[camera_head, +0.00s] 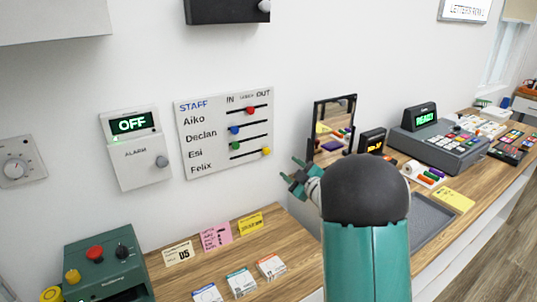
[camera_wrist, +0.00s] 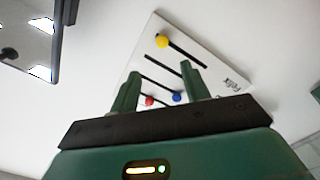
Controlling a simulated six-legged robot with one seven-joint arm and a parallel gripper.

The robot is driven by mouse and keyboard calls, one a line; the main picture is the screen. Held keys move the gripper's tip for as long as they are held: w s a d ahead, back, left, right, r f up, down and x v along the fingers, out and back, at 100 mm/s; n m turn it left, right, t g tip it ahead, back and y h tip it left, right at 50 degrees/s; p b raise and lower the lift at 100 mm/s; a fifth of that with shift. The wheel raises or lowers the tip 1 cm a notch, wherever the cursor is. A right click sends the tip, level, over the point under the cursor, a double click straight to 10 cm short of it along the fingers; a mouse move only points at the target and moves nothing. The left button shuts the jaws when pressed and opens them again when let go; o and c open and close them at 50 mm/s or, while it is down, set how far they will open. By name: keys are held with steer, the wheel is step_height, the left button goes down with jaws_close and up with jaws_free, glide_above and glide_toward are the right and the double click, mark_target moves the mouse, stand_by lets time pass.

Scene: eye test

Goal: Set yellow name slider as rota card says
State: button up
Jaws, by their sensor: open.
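A white staff board (camera_head: 200,104) on the wall lists Aiko, Declan, Esi and Felix beside slots under IN, LUNCH and OUT. The yellow slider (camera_head: 266,151) is at the OUT end of Felix's slot. It also shows in the wrist view (camera_wrist: 162,41), beyond my fingertips. The red slider (camera_head: 250,110) is mid-slot; blue (camera_head: 234,130) and green (camera_head: 235,146) are at IN. My gripper (camera_head: 290,170) is open and empty, right of and below the yellow slider; it also shows in the wrist view (camera_wrist: 160,70). White (camera_head: 178,253), pink (camera_head: 216,236) and yellow (camera_head: 250,223) cards stand below; I cannot tell which is the rota card.
An alarm box (camera_head: 136,150) reading OFF hangs left of the board. A green machine (camera_head: 108,268) stands at lower left. A black-framed mirror (camera_head: 332,130), a register (camera_head: 440,146) and a grey tray (camera_head: 432,217) are to the right.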

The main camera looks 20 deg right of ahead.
mark_target(267, 152)
steer(key=x, duration=1.4)
steer(key=shift+s+a, duration=0.1)
